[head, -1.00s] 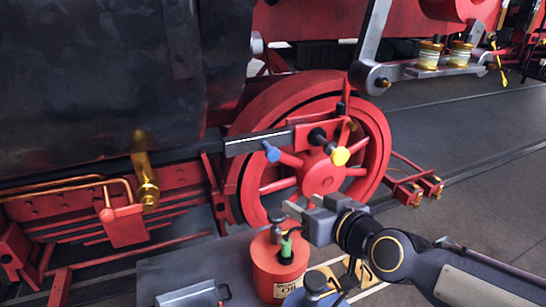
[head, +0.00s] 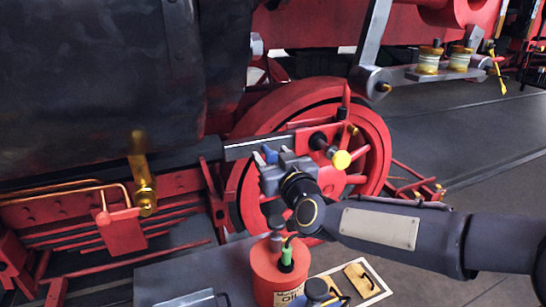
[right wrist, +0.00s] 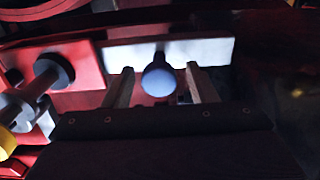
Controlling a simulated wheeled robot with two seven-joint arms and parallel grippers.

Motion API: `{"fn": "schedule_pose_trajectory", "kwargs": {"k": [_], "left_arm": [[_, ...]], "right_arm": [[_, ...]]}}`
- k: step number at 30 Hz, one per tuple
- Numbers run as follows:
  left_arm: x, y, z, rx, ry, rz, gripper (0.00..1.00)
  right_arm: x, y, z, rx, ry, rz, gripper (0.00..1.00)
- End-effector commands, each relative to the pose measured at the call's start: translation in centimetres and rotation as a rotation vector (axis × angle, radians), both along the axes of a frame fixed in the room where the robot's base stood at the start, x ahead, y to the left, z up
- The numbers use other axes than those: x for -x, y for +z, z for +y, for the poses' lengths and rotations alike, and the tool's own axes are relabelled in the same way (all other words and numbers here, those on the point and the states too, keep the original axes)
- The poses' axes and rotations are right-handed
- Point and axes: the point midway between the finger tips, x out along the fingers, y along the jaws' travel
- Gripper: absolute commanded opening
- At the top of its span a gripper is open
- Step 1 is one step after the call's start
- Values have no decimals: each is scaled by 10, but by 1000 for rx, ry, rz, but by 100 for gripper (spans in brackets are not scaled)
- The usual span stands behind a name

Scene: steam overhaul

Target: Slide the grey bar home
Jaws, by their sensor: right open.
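The grey bar (head: 256,147) lies along the front of the red wheel in the head view. It also shows in the right wrist view (right wrist: 205,50) as a pale strip across the top. A blue knob (head: 270,155) sticks out from the bar. My right gripper (head: 275,164) is open at the knob. In the right wrist view, the blue knob (right wrist: 159,79) sits between its two fingers, with a gap visible on both sides. The bar's right end meets a red block (head: 315,136). My left gripper is not in view.
A yellow knob (head: 341,160) and dark stub stand just right of my right gripper. The red spoked wheel (head: 374,125) is behind. Below, a red oil can (head: 277,278) stands on a grey bench (head: 190,270). A brass fitting (head: 142,180) is at left.

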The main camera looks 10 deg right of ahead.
Motion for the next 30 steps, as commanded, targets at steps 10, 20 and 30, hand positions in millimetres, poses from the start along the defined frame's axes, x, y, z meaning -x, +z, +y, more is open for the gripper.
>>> {"fn": "schedule_pose_trajectory", "kwargs": {"k": [10, 20, 30], "left_arm": [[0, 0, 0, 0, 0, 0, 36], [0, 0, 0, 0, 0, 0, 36], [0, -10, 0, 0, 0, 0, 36]], "right_arm": [[-2, 0, 0, -1, -1, 0, 44], [-2, 0, 0, -1, 0, 0, 1], [-5, -3, -12, -2, -5, -1, 0]]}}
